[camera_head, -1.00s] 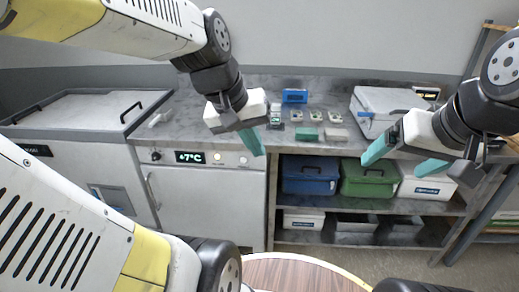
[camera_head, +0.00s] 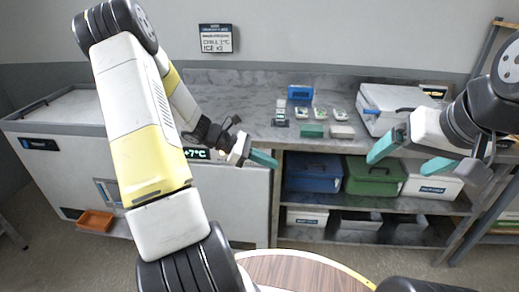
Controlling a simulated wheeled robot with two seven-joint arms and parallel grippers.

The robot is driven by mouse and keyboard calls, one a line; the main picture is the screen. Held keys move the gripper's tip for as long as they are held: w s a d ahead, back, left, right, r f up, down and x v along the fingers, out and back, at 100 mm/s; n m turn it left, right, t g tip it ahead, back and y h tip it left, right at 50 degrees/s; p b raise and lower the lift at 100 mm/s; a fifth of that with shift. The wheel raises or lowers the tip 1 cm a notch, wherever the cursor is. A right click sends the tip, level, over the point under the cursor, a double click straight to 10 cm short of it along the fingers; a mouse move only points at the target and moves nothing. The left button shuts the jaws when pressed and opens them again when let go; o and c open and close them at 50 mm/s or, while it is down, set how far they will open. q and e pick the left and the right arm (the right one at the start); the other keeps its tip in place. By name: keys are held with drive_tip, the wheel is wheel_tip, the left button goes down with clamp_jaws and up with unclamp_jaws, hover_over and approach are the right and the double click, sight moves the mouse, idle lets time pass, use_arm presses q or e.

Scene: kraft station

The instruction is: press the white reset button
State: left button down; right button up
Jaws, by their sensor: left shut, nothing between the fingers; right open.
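The front panel of the white under-counter unit (camera_head: 228,200) carries a lit green display (camera_head: 197,154) reading +7°C. A small pale round spot (camera_head: 222,154) sits just right of the display; I cannot tell whether it is a lamp or a button. The white reset button cannot be made out; my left gripper covers the panel's right part. My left gripper (camera_head: 264,159) is shut and empty, its teal fingertips pointing right near the panel's right edge. Whether it touches the panel is unclear. My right gripper (camera_head: 410,157) is open and empty before the shelves at right.
A grey counter (camera_head: 255,125) holds small items, a green block (camera_head: 312,131) and a grey case (camera_head: 388,101). Blue (camera_head: 312,172) and green (camera_head: 370,177) bins fill the shelf below. An orange tray (camera_head: 95,220) lies at lower left. A round table (camera_head: 300,270) stands in front.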

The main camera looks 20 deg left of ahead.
use_arm(q)
drive_tip(key=w+a+f+n+t, duration=0.3)
drive_tip(key=a+f+n+t, duration=0.3)
drive_tip(key=f+n, duration=0.2)
drive_tip(key=w+a+f+n+t+y, duration=0.1)
drive_tip(key=w+a+f+n+t, duration=0.3)
drive_tip(key=n, duration=0.7)
drive_tip(key=a+f+t, duration=0.2)
drive_tip(key=a+f, duration=0.1)
drive_tip(key=shift+w+f, duration=0.15)
drive_tip(key=shift+f, duration=0.2)
drive_tip(key=w+a, duration=0.1)
drive_tip(key=w, duration=0.7)
drive_tip(key=shift+w+a, duration=0.25)
drive_tip(key=shift+w, duration=0.1)
idle(0.5)
drive_tip(key=shift+w, duration=0.4)
drive_tip(key=shift+w+a, duration=0.1)
drive_tip(key=shift+w, duration=0.35)
idle(0.5)
idle(0.4)
drive_tip(key=shift+s, duration=0.85)
